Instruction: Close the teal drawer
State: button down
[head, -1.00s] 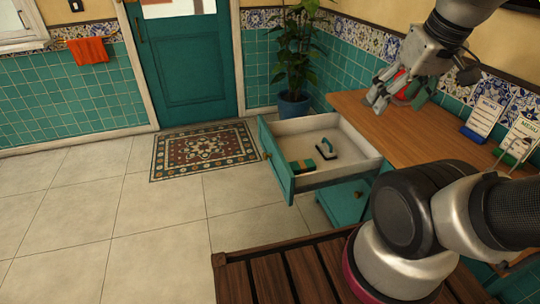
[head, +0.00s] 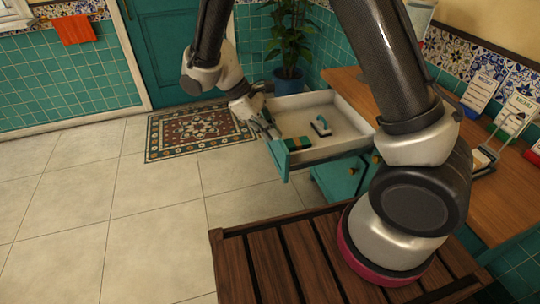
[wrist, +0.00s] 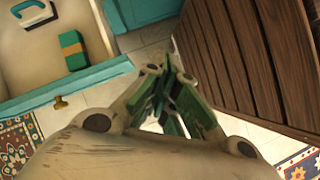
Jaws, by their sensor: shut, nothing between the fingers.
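The teal drawer (head: 279,158) stands pulled out from under the wooden counter, its pale inside showing. My gripper (head: 270,130) is by the outer side of the drawer's front panel, pointing down and partly hiding it in the head view. In the wrist view, the drawer's teal front edge (wrist: 65,88) and brass knob (wrist: 61,102) lie left of my gripper (wrist: 168,88). Its fingers are shut and empty. A gap shows between fingers and drawer front there; I cannot tell the exact distance.
A green box (head: 297,143) and a teal-handled item (head: 321,126) lie in the drawer. A potted plant (head: 288,80) stands behind. Patterned rug (head: 195,130) and open tile floor are to the left. Menu stands (head: 483,92) are on the counter (head: 460,160).

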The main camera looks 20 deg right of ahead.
jog(key=w+a+f+n+t+h, duration=0.1)
jog(key=w+a+f+n, duration=0.15)
jog(key=f, duration=0.25)
jog(key=w+a+f+n+h, duration=0.1)
jog(key=a+f+n+h, duration=0.15)
jog(key=f, duration=0.35)
jog(key=n+t, duration=0.2)
send_near(280, 160)
jog(key=a+f+x, duration=0.1)
jog(key=x, duration=0.3)
jog(key=shift+d+r, duration=0.35)
jog(key=shift+d, duration=0.45)
jog(key=shift+d, duration=0.1)
